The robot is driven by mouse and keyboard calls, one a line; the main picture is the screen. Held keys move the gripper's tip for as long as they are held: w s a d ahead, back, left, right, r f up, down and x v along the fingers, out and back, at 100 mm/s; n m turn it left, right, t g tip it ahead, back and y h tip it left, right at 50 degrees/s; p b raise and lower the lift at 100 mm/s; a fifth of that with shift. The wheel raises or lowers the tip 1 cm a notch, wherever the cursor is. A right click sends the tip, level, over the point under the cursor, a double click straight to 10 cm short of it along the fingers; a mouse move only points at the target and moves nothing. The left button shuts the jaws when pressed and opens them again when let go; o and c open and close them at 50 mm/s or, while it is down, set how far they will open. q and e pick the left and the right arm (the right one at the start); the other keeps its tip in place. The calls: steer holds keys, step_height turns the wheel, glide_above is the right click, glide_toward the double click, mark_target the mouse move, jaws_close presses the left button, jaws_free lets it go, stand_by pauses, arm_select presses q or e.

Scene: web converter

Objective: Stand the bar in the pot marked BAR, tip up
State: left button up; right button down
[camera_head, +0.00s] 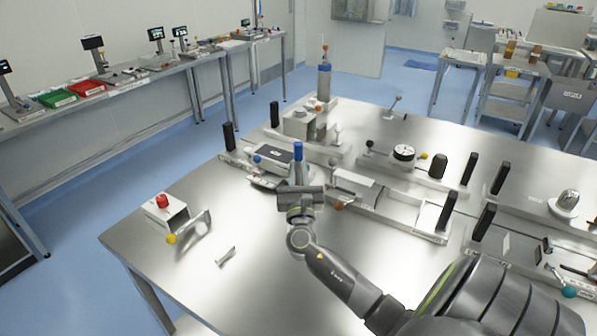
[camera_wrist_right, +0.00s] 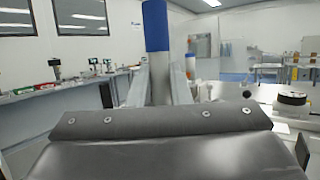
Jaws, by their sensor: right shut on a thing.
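The bar (camera_head: 298,151) has a blue upper part and a grey lower part. It stands about upright in my right gripper (camera_head: 298,176). In the right wrist view the bar (camera_wrist_right: 157,28) rises between the two fingers of my right gripper (camera_wrist_right: 159,76), which are shut on it. Its lower end is hidden behind the gripper body. I cannot read a BAR mark on any pot. A blue and grey upright cylinder with an orange top (camera_head: 324,80) stands at the table's far end. My left gripper is not in view.
A box with a red button (camera_head: 163,202) and a small metal piece (camera_head: 226,256) are on the table's left part. Fixtures with black handles (camera_head: 469,168) and a round dial (camera_head: 404,153) fill the right and back.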

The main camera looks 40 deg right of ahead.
steer(key=shift+f, duration=0.15)
steer(key=c, duration=1.3)
jaws_free()
steer(key=shift+c, duration=0.2)
steer(key=shift+r, duration=0.25)
steer(key=shift+s+a+f, duration=0.2)
steer(key=shift+f, duration=0.05)
steer(key=b+v, duration=0.3)
steer(key=v, duration=0.8)
steer(key=shift+s, duration=0.15)
steer(key=shift+a, duration=0.1)
